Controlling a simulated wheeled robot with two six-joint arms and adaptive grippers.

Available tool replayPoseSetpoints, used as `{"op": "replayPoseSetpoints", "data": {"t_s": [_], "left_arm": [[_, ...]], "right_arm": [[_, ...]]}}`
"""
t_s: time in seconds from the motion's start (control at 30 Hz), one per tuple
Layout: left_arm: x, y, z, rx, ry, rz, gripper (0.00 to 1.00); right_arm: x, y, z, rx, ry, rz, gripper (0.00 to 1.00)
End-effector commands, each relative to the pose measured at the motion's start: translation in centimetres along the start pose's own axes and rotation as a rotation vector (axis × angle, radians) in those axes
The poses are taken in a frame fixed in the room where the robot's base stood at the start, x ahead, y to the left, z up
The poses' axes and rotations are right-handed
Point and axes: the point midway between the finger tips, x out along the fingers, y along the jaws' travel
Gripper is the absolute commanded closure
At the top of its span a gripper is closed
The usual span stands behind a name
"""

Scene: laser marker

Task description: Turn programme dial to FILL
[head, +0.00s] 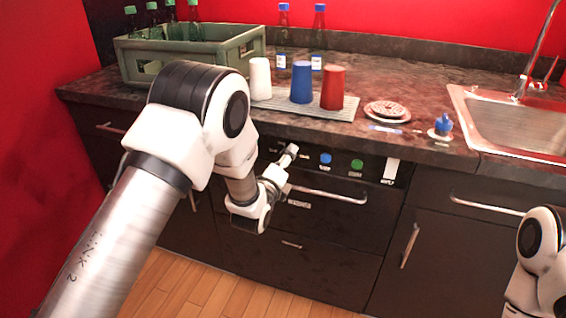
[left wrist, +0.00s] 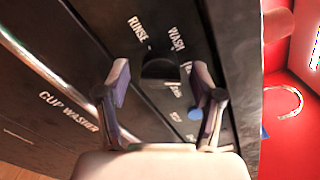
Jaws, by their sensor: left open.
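In the left wrist view the black programme dial (left wrist: 160,68) sits on the dark front panel (left wrist: 60,65) of the cup washer, with RINSE and WASH printed beside it. A third small label by the dial is too small to read. My left gripper (left wrist: 160,80) is open, its two fingers on either side of the dial; I cannot tell whether they touch it. In the head view my left gripper (head: 289,153) is at the panel and hides the dial. A blue button (left wrist: 195,114) is close to one finger. My right arm shows at the right edge, its gripper out of view.
On the panel are a blue button (head: 325,158) and a green one (head: 357,164), above a handle bar (head: 330,196). On the counter (head: 400,90) stand a green crate (head: 190,60), white, blue and red cups on a tray, a plate and a sink (head: 520,125).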

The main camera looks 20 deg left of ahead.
Motion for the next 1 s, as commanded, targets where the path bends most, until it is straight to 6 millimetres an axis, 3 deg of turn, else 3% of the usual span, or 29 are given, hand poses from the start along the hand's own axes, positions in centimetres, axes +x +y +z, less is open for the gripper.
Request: {"op": "replayPoseSetpoints", "data": {"t_s": [0.17,0.4,0.57,1.0], "left_arm": [[-2.0,0.0,0.0,0.001,0.001,0.002,0.33],[-8.1,0.1,-0.1,0.001,0.003,0.004,0.33],[-11.1,0.1,-0.1,0.001,0.003,0.003,0.33],[-11.9,0.0,-0.1,0.000,0.001,0.001,0.33]], "right_arm": [[0.0,0.0,0.0,0.000,0.000,0.000,1.00],[0.0,0.0,0.0,0.000,0.000,0.000,1.00],[0.0,0.0,0.0,0.000,0.000,0.000,1.00],[0.0,0.0,0.0,0.000,0.000,0.000,1.00]]}}
